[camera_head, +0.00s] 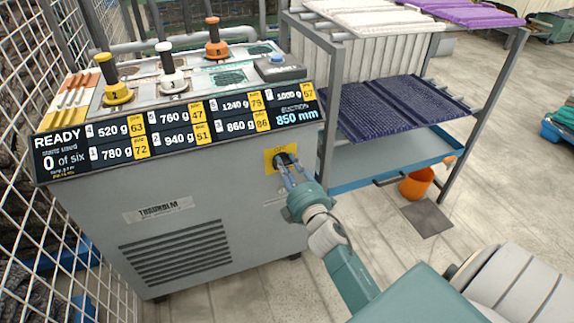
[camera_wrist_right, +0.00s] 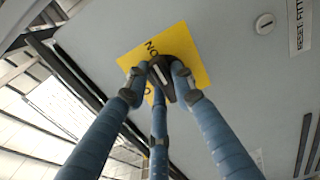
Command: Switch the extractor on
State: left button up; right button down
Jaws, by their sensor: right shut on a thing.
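The extractor's switch is a black rotary knob (camera_wrist_right: 164,76) with a pale line on it, on a yellow plate (camera_wrist_right: 197,58). Part of the plate's lettering is hidden by my fingers. In the head view the yellow plate (camera_head: 269,159) sits on the upper right of the grey cabinet's (camera_head: 200,215) front. My right gripper (camera_head: 286,166) reaches it from the lower right. In the wrist view its blue fingers (camera_wrist_right: 160,80) are closed around the knob. The display (camera_head: 180,127) on the cabinet reads READY and "0 of six". My left gripper is out of view.
Yellow, white and orange-brown handled weights (camera_head: 117,87) stand on the cabinet top beside a dark device (camera_head: 279,69). A rack (camera_head: 327,110) holding a dark purple mat (camera_head: 390,105) stands close on the right. A wire mesh fence (camera_head: 25,65) is at the left.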

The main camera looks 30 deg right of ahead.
jog(key=shift+f, duration=0.1)
jog(key=c, duration=1.4)
grip_release()
jog(key=shift+c, duration=0.2)
jog(key=v, duration=1.2)
